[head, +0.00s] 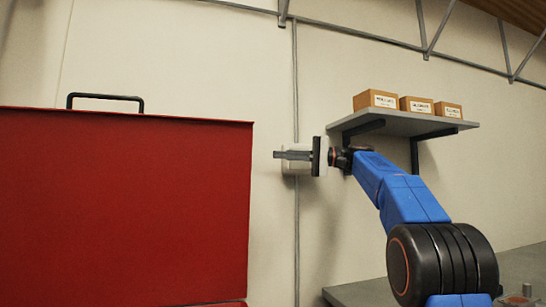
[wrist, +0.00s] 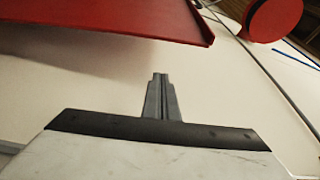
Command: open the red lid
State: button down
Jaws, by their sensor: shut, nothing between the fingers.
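The red lid (head: 125,200) shows as a broad, upright red panel filling the left of the head view. A black handle (head: 105,97) rises above its top edge. The red sheet with a turned edge at the top of the wrist view (wrist: 120,17) appears to be part of it. My gripper (head: 277,155) points left, just right of the lid's right edge in the head view, with nothing held. In the wrist view its grey fingers (wrist: 160,78) are together, and bare wall shows between them and the red sheet. Whatever lies below the lid is mostly hidden.
A wall shelf (head: 400,124) with small cardboard boxes (head: 375,101) is behind my arm. A grey worktop (head: 370,293) is at lower right. A thin vertical conduit (head: 295,240) runs down the wall. A round red object (wrist: 276,17) shows at upper right in the wrist view.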

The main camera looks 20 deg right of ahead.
jog(key=x, duration=0.9)
jog(key=shift+s+f, duration=0.2)
jog(key=shift+s, duration=0.8)
jog(key=shift+s+f, duration=0.2)
jog(key=shift+s, duration=0.8)
jog(key=shift+s+d, duration=0.1)
jog(key=s+f+n, duration=0.2)
jog(key=s, duration=0.7)
jog(key=shift+s+n+y, duration=0.2)
jog(key=shift+n+y, duration=0.1)
jog(key=shift+y, duration=0.1)
jog(key=shift+d+f, duration=0.1)
jog(key=v, duration=1.7)
jog(key=shift+s+d, duration=0.1)
